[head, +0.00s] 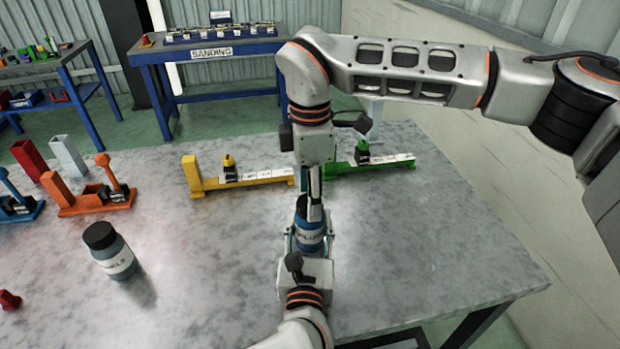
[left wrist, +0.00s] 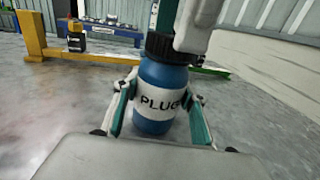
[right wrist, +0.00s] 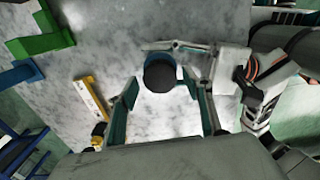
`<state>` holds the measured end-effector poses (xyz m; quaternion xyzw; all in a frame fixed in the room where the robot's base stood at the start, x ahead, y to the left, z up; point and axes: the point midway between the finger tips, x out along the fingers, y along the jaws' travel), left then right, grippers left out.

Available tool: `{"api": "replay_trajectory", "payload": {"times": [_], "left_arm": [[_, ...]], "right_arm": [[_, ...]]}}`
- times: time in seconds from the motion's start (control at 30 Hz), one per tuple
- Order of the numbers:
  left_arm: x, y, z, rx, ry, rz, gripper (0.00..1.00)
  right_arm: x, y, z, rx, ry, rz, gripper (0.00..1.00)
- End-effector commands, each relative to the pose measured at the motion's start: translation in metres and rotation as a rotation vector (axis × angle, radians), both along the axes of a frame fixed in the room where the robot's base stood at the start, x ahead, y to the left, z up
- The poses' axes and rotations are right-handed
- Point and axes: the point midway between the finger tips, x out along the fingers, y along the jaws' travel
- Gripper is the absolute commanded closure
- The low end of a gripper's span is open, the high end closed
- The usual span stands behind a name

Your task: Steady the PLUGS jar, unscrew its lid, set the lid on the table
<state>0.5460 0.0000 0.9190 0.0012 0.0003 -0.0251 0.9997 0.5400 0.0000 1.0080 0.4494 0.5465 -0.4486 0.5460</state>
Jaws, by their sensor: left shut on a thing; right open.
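The PLUGS jar (head: 309,229) is blue with a white label and stands upright on the table; it also shows in the left wrist view (left wrist: 160,85). My left gripper (head: 309,242) is shut around the jar's body from the near side. The black lid (left wrist: 167,46) is on the jar; from above it shows as a dark disc in the right wrist view (right wrist: 160,75). My right gripper (right wrist: 163,90) is open and points down over the jar. Its fingers lie on either side of the lid in that view; contact cannot be told. In the head view they partly hide the lid.
The grey table (head: 430,250) is clear to the right of the jar. Another dark-lidded jar (head: 110,252) stands to the left. A yellow fixture (head: 240,180) and a green fixture (head: 375,169) lie behind. Orange (head: 95,196) and red (head: 30,160) parts stand at the left.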

Motion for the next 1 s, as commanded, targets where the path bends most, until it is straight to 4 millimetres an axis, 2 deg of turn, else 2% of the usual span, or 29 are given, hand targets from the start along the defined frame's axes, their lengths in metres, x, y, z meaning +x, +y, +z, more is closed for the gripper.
{"api": "replay_trajectory", "payload": {"times": [0.13,0.4,0.43,0.57,0.6,0.83,1.0], "left_arm": [[0.0,0.0,-0.0001,0.0,0.0,0.0,1.0],[0.0,0.0,-0.0001,0.0,0.0,0.0,1.0],[0.0,0.0,-0.0001,0.0,0.0,0.0,1.0],[0.0,-0.0001,-0.0001,0.0,0.0,0.0,1.0],[0.0,-0.0001,-0.0001,0.0,0.0,0.0,1.0],[0.0,-0.0001,-0.0001,0.0,0.0,0.0,1.0],[0.0,-0.0001,-0.0001,0.0,0.0,0.0,1.0]], "right_arm": [[0.0001,-0.0002,-0.0086,0.0,-0.001,0.0,0.5],[0.0001,-0.0001,-0.0103,0.0,-0.001,0.0,0.5],[0.0001,-0.0001,-0.0103,0.0,-0.001,0.0,0.52],[0.0001,-0.0001,-0.0102,0.0,-0.001,0.0,0.86],[0.0001,-0.0001,-0.0102,0.0,-0.001,0.0,0.9],[0.0001,-0.0001,-0.0099,-0.001,-0.001,0.075,0.9],[0.0002,-0.0001,-0.0095,-0.002,-0.003,0.357,0.9]]}}
